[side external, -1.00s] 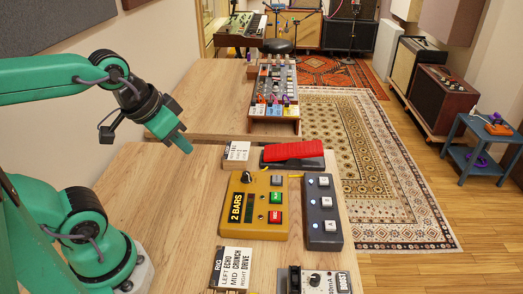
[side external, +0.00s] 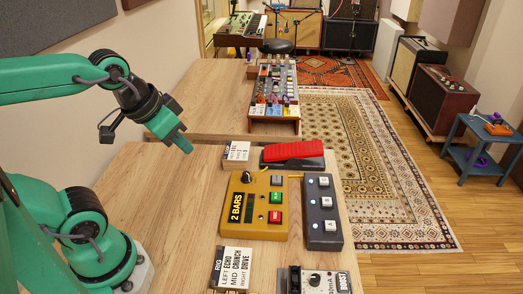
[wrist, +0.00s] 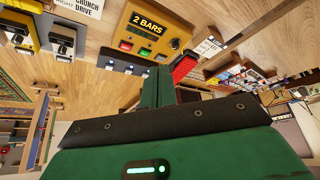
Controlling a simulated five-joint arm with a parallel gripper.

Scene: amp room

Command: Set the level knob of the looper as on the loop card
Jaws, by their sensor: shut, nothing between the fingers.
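The looper (side external: 263,228) is a yellow box with a "2 BARS" display on the near table. Its dark level knob (side external: 246,177) is at the far left corner, and its pointer is too small to read. The knob also shows in the wrist view (wrist: 175,43). A small white card (side external: 237,150), perhaps the loop card, stands behind the looper; its print is too small to read. It also shows in the wrist view (wrist: 208,46). My gripper (side external: 187,149) is shut and empty, above the table, left of and apart from the knob. Its green fingers show in the wrist view (wrist: 157,86).
A red pedal (side external: 293,151) lies beside the card. A dark three-button pedal (side external: 322,235) is right of the looper. A RIG card (side external: 234,268) and a BOOST pedal (side external: 325,281) are in front. The table left of the looper is clear.

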